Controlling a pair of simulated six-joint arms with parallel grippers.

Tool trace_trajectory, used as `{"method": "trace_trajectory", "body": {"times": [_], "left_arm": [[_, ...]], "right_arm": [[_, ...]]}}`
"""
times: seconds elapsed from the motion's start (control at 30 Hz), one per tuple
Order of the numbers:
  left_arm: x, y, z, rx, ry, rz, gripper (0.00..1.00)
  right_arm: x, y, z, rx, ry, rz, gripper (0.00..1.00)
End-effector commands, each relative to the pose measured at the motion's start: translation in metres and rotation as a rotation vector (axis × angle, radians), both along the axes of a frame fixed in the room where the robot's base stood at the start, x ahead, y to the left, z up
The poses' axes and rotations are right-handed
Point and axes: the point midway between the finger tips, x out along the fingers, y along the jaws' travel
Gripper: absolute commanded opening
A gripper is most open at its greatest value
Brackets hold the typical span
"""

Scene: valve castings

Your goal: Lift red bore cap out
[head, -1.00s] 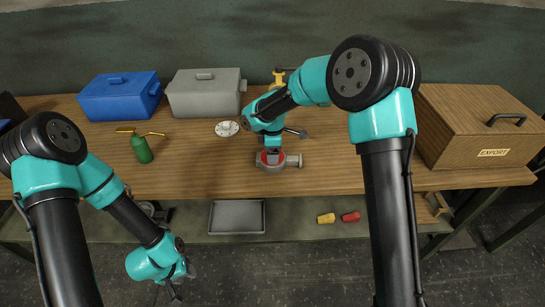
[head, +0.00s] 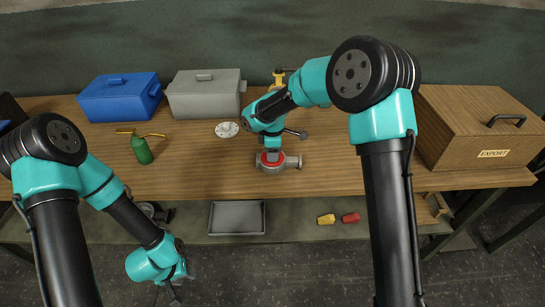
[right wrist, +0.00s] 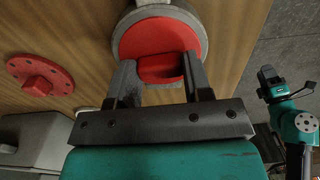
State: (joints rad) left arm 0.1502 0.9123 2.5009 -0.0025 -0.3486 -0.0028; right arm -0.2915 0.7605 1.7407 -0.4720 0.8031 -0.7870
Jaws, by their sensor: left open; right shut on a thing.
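The grey valve casting (head: 293,162) stands on the wooden bench near its front edge. The red bore cap (head: 271,164) shows at its top, and in the right wrist view the cap (right wrist: 150,35) is a red disc with a raised grip, set against the casting's grey rim (right wrist: 190,13). My right gripper (right wrist: 158,80) is shut on the cap's grip, one finger on each side. I cannot tell how far the cap stands clear of the bore. My left gripper (head: 173,292) is open and empty, low in front of the bench.
A red flange (right wrist: 40,77) lies beside the casting. A pale disc (head: 227,129), green can (head: 142,150), blue box (head: 119,98) and grey box (head: 205,95) stand left. A wooden EXPORT box (head: 480,125) is right. The lower shelf holds a grey tray (head: 237,217) and yellow and red pieces (head: 350,217).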

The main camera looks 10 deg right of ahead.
Motion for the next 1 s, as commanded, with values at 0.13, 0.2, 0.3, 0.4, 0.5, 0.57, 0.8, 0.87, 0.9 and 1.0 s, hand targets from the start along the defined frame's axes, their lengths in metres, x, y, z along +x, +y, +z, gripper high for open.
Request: {"method": "trace_trajectory", "body": {"times": [0.13,0.2,0.3,0.4,0.5,0.57,0.8,0.87,0.9,1.0], "left_arm": [[0.000,0.000,0.000,0.000,0.000,0.000,0.43],[0.000,0.000,0.000,0.000,0.000,0.000,0.43],[0.000,0.000,0.000,0.000,0.000,0.000,0.43],[0.000,0.000,0.000,0.000,0.000,0.000,0.43],[0.000,0.000,0.000,0.000,0.000,0.000,0.43],[0.000,0.000,0.000,0.000,0.000,0.000,0.43],[0.000,0.000,0.000,0.000,0.000,0.000,0.43],[0.000,0.000,0.000,0.000,0.000,0.000,0.43],[0.000,0.000,0.000,0.000,0.000,0.000,0.43],[0.000,0.000,0.000,0.000,0.000,0.000,0.43]], "right_arm": [[0.000,0.000,0.001,0.000,0.000,0.000,0.23],[0.000,0.000,0.002,0.000,-0.001,0.000,0.23],[0.000,0.000,0.008,0.001,-0.002,0.000,0.23],[0.001,0.000,0.018,0.001,-0.002,-0.001,0.23],[0.001,0.000,0.027,0.000,-0.003,-0.001,0.23],[0.001,0.000,0.033,-0.001,-0.002,-0.001,0.23],[-0.027,0.005,0.038,-0.001,-0.001,0.002,0.23],[-0.037,0.007,0.039,-0.001,0.000,0.002,0.23],[-0.045,0.008,0.040,-0.001,0.000,0.002,0.23],[-0.068,0.012,0.042,-0.002,-0.001,0.004,0.23]]}}
